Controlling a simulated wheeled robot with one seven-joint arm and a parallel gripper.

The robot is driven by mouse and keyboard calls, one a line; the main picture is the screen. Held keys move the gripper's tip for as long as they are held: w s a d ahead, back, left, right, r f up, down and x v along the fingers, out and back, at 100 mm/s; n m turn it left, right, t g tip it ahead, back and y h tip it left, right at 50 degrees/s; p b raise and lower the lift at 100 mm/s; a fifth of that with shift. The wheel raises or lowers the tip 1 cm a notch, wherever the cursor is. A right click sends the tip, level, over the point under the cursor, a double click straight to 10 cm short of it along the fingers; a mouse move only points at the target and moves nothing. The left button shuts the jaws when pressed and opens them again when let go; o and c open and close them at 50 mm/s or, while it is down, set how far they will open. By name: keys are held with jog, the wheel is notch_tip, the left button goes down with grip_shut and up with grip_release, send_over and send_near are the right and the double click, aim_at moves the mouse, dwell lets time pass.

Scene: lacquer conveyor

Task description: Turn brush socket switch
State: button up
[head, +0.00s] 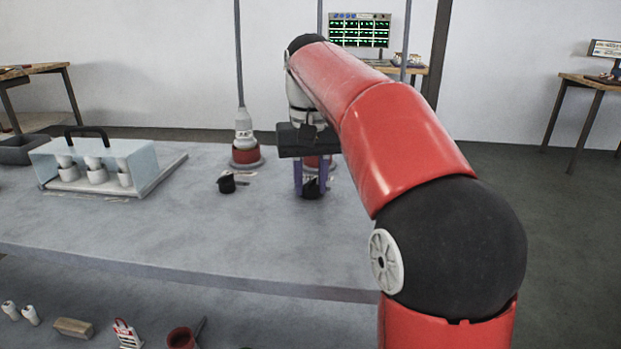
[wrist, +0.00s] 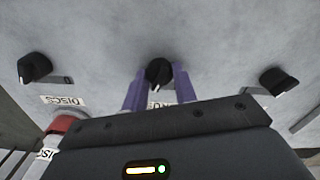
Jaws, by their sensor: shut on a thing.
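A black switch knob with a pale pointer mark (wrist: 159,73) sits on the grey table between the two purple fingers of my gripper (wrist: 160,88). The fingers are shut on it, one on each side. Its label, just behind it, is partly hidden by my gripper, so I cannot read it in full. In the head view my gripper (head: 311,178) points down at the table, with the dark knob (head: 312,188) low between the fingers.
Another black knob (wrist: 35,68) stands at left, by a label reading DISCS; a third (wrist: 280,80) stands at right. A white tool on a red base (head: 245,154) stands behind. A clear case with white-topped pieces (head: 140,158) is at left. Open tabletop lies in front.

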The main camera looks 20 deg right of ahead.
aim_at(311, 181)
jog(key=shift+m, duration=0.9)
jog(key=o, duration=1)
jog(key=shift+r, duration=3.9)
